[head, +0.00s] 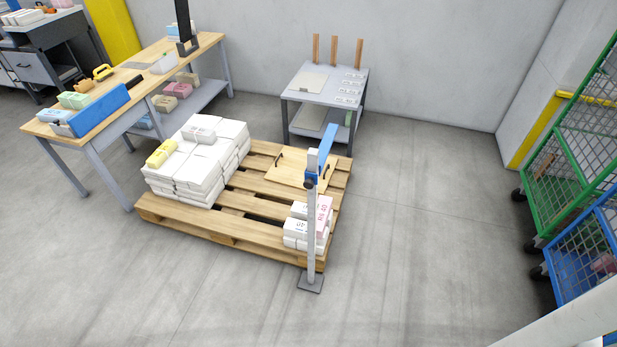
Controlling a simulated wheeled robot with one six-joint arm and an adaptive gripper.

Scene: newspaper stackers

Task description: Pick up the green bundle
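A pale green bundle (74,100) lies on the wooden top of the long workbench (152,57) at the left, beside a blue bin (100,110). A light blue bundle lies close to it, nearer the bench's front end. A small greenish item (347,118) also shows on the lower shelf of the small grey table, too small to tell what it is. My gripper is not in view, so its state does not show.
A wooden pallet (250,229) holds white paper stacks (205,160), a yellow bundle (161,153) and smaller stacks (300,233). A post with a blue head (311,230) stands at its front corner. Green and blue cages (560,185) stand right. The floor between is clear.

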